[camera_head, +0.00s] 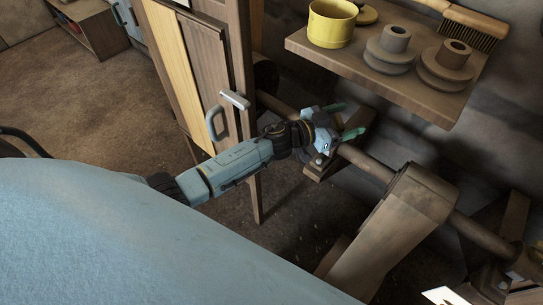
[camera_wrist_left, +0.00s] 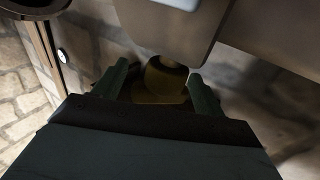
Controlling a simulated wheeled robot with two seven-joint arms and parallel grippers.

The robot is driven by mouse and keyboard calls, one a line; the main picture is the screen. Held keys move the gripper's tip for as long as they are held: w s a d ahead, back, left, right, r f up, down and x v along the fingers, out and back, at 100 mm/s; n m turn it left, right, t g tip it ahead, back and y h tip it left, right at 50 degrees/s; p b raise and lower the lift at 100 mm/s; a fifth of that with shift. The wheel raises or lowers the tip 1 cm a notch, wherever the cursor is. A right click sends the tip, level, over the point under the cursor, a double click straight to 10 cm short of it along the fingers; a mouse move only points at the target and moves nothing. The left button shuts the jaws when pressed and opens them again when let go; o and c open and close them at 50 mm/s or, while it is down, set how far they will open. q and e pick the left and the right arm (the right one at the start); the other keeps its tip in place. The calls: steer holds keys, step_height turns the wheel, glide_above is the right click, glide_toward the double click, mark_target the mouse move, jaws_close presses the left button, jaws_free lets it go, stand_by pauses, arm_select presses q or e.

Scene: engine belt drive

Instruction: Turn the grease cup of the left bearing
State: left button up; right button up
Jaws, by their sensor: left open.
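My left gripper (camera_head: 344,120) is open at the left bearing (camera_head: 322,167), on the shaft (camera_head: 368,166) near the wall. Its green fingertips stand apart. In the left wrist view, a dull brass round part, which looks like the grease cup (camera_wrist_left: 166,76), shows between the two fingers of the gripper (camera_wrist_left: 160,86). Gaps show on both sides of it, and I cannot tell how deep it sits between the fingers. In the head view the gripper and wrist hide the cup. My right gripper is not in view.
A shelf (camera_head: 300,43) above the gripper holds a yellow pot (camera_head: 332,24), stepped pulleys (camera_head: 388,50) and a brush (camera_head: 470,24). A wooden casing (camera_head: 392,225) crosses the shaft to the right.

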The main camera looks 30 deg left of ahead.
arm_select(q)
steer(key=n+t+y+b, duration=0.1)
steer(key=n+t+y, duration=0.1)
steer(key=n+y, duration=0.1)
steer(key=shift+a+f+y+b, duration=0.1)
steer(key=shift+y+b, duration=0.2)
steer(key=shift+y, duration=0.2)
steer(key=n+y, duration=0.1)
steer(key=n+t+y, duration=0.1)
steer(key=y, duration=0.1)
steer(key=shift+w+a+b, duration=0.15)
steer(key=shift+a+b, duration=0.1)
steer(key=shift+b, duration=0.1)
steer(key=v, duration=1.3)
steer(key=s+a+f+g+y+p, duration=0.1)
steer(key=s+f+g+p, duration=0.1)
steer(key=f, duration=0.5)
steer(key=s+a+f+g+y+p, duration=0.1)
steer(key=s+a+f+g+p, duration=0.1)
steer(key=s+f, duration=0.3)
steer(key=s+a+f+g+p, duration=0.2)
steer(key=s+f+g+p, duration=0.1)
steer(key=f, duration=0.5)
steer(key=shift+s+a+f+y+p, duration=0.25)
steer(key=shift+s+f+y+p, duration=0.15)
steer(key=shift+s+p, duration=0.35)
steer(key=shift+w, duration=0.15)
steer(key=shift+c, duration=0.3)
